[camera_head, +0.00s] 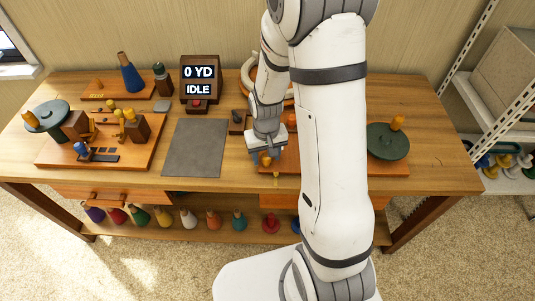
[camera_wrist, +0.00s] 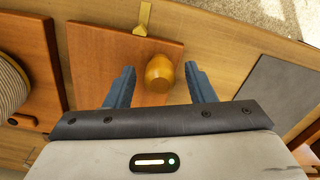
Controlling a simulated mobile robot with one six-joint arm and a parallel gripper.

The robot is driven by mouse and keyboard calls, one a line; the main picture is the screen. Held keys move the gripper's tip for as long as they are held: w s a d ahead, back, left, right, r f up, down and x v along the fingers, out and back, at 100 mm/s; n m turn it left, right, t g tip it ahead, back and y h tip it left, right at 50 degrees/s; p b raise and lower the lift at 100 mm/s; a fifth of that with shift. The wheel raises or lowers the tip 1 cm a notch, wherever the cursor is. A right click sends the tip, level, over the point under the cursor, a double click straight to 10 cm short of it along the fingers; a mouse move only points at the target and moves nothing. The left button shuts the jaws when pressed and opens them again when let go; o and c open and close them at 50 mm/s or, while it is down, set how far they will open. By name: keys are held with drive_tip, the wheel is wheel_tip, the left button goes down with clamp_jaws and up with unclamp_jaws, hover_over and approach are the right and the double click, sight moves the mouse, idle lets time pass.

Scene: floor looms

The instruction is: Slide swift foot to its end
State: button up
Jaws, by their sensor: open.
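In the head view my gripper (camera_head: 266,155) points down over the left end of the right-hand orange-brown board (camera_head: 388,169). In the wrist view its two blue fingers are apart, one on each side of a rounded yellow knob (camera_wrist: 159,73). I see gaps between the knob and the fingers. The knob stands on a reddish-brown wooden panel (camera_wrist: 95,60). No part is labelled as the swift foot, so I cannot tell whether this knob belongs to it. A small yellow marker (camera_wrist: 143,18) lies at the panel's edge. My arm hides much of the board in the head view.
A green disc with a yellow knob (camera_head: 388,142) is at the right. The left board (camera_head: 60,158) holds wooden blocks and yellow pegs. A grey mat (camera_head: 195,148) lies mid-bench. A display (camera_head: 200,78) reads "0 YD" and "IDLE". Coloured cones stand on the shelf below.

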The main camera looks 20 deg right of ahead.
drive_tip(key=shift+c, duration=0.4)
clamp_jaws()
